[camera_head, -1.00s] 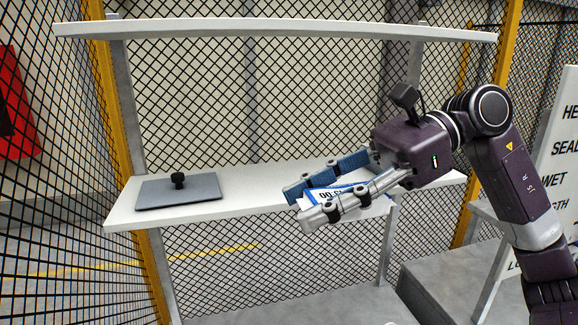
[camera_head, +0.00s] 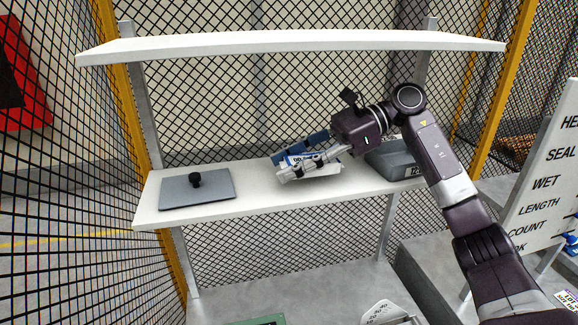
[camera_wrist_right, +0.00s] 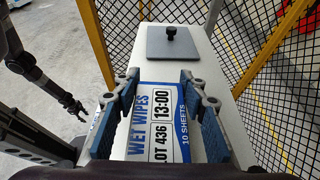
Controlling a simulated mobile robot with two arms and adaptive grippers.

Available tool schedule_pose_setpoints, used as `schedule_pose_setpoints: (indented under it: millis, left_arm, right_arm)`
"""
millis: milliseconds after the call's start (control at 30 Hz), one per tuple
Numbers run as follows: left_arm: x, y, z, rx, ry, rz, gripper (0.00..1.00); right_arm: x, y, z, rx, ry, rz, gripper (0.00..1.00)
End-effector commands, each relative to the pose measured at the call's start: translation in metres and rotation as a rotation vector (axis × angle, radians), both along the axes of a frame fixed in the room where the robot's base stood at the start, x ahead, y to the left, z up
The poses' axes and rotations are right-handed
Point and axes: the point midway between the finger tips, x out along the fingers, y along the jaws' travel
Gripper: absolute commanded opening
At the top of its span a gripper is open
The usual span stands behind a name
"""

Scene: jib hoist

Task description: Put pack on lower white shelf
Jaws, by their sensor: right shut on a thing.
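The pack (camera_wrist_right: 156,130) is a white and blue packet of wet wipes with printed text, held between the fingers of my right gripper (camera_head: 298,160). In the head view the pack (camera_head: 300,158) shows mostly hidden by the fingers, over the middle of the lower white shelf (camera_head: 250,202). The right gripper is shut on it. I cannot tell whether the pack touches the shelf. The lower shelf also shows in the right wrist view (camera_wrist_right: 180,67), running ahead of the pack. My left gripper is not in the head view.
A grey plate with a black knob (camera_head: 197,190) lies on the left of the lower shelf. A grey bin (camera_head: 390,160) stands on its right, behind my arm. The upper white shelf (camera_head: 290,43) is above. Mesh fencing stands behind. A text board (camera_head: 540,190) is at right.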

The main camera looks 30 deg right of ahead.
Motion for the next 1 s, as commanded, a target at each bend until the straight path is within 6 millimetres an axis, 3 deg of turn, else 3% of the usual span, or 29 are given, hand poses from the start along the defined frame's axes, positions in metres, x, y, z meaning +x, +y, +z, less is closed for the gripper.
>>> schedule_pose_setpoints:
  millis: [200,667,700,833,1000]
  left_arm:
    - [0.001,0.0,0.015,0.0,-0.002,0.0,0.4]
    - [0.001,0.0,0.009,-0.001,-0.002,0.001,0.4]
    - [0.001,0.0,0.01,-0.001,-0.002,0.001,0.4]
    - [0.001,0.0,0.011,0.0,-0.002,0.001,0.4]
    - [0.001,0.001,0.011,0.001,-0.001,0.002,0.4]
  right_arm:
    - [-0.001,0.0,-0.018,0.001,0.001,0.001,0.11]
    - [-0.001,0.0,-0.027,0.001,-0.002,-0.001,0.11]
    - [-0.001,0.0,-0.026,0.001,-0.001,-0.001,0.41]
    - [-0.001,0.0,-0.026,0.001,-0.001,-0.001,0.55]
    - [-0.001,0.0,-0.026,0.001,-0.001,-0.001,0.56]
